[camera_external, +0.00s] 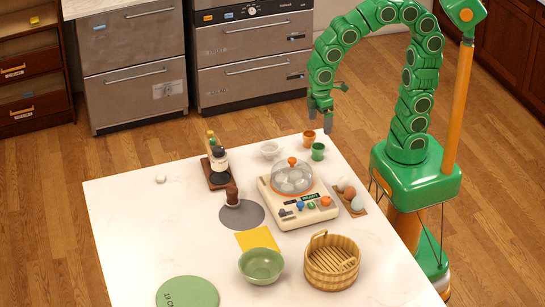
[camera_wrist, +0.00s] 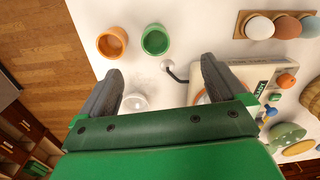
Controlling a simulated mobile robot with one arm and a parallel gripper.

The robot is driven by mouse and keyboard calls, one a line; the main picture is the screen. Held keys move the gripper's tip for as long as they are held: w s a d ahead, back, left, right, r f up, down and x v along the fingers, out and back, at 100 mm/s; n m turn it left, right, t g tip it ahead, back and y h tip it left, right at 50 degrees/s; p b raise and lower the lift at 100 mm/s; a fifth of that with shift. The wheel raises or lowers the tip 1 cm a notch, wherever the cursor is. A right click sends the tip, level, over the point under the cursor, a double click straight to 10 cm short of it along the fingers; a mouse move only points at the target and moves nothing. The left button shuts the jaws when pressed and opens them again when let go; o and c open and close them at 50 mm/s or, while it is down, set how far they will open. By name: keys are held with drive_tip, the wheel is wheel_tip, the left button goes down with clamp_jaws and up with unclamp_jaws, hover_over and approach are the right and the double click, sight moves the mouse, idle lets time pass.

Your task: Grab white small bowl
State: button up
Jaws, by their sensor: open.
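The small white bowl (camera_external: 270,149) stands on the white counter near its back edge, left of an orange cup and a green cup. In the wrist view a pale round thing, apparently this bowl (camera_wrist: 133,102), shows just inside my left finger, partly hidden by my gripper body. My gripper (camera_external: 320,114) hangs above the counter's back edge, up and to the right of the bowl, with its fingers pointing down. Its fingers are spread wide with nothing held between them in the wrist view (camera_wrist: 161,68).
The orange cup (camera_external: 309,138) and green cup (camera_external: 318,152) stand close to the bowl. An egg cooker (camera_external: 300,209) with a clear dome stands in front. Eggs in a wooden holder (camera_external: 358,209) lie right; bottles on a tray (camera_external: 219,180) stand left. A wicker basket (camera_external: 332,262) and green bowl (camera_external: 261,266) are nearer.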

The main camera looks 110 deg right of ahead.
drive_tip(key=t, duration=0.2)
hover_over(269, 148)
drive_tip(key=a, duration=0.2)
wheel_tip(269, 148, down, 5)
drive_tip(key=shift+w+f+n, duration=0.1)
drive_tip(key=shift+f+n, duration=0.3)
drive_tip(key=shift+f, duration=0.1)
drive_tip(key=shift+w+f, duration=0.15)
drive_tip(key=shift+f, duration=1.65)
drive_tip(key=shift+w+f, duration=0.1)
drive_tip(key=shift+f, duration=1.65)
drive_tip(key=shift+c, duration=0.3)
drive_tip(key=c, duration=1)
